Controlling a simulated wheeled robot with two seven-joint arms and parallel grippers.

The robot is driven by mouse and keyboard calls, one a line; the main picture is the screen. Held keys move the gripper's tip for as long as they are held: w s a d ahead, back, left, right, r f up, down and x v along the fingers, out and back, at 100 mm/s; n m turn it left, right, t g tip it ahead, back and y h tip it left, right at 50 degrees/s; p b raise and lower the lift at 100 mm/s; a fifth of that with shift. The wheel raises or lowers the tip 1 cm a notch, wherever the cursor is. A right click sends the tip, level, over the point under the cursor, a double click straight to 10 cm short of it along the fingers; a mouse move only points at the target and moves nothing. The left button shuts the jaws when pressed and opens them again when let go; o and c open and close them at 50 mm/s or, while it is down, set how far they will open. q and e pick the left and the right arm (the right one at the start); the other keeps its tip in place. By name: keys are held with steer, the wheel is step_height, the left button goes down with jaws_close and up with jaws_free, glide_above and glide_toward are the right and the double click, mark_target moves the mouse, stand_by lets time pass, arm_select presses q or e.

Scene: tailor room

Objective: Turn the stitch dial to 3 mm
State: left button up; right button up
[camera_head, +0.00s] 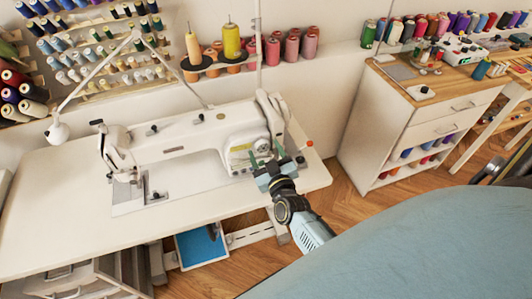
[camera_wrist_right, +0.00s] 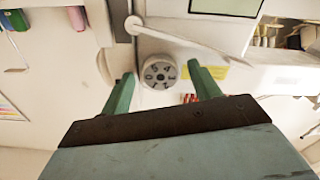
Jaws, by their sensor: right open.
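The white sewing machine (camera_head: 190,139) stands on a pale table. The stitch dial (camera_wrist_right: 158,74) is a round, light grey knob with dark markings on the machine's face in the right wrist view. Its numbers are too small to read. My right gripper (camera_head: 265,154) is at the right end of the machine, in front of that face. In the right wrist view its two green fingers (camera_wrist_right: 162,84) are open, one on each side of the dial, with gaps between them and it. I cannot tell how far their tips are from the face. My left gripper is not in view.
A lever (camera_wrist_right: 134,26) with a long bar sits just above the dial in the right wrist view. A yellow label (camera_wrist_right: 208,72) lies to its right. The white table (camera_head: 60,215) has clear room at left. Thread cones (camera_head: 232,42) stand behind the machine.

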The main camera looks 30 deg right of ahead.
steer(key=shift+c, duration=0.4)
steer(key=c, duration=0.9)
steer(key=shift+m, duration=0.3)
steer(key=m, duration=0.3)
steer(key=shift+a+m+p, duration=0.1)
steer(key=shift+m+p, duration=0.2)
steer(key=shift+p, duration=0.05)
steer(key=m, duration=0.4)
steer(key=shift+m, duration=0.3)
steer(key=m, duration=0.4)
steer(key=shift+a+m, duration=0.1)
steer(key=shift+m, duration=0.2)
steer(key=shift+m+b, duration=0.45)
steer(key=shift+m, duration=1.65)
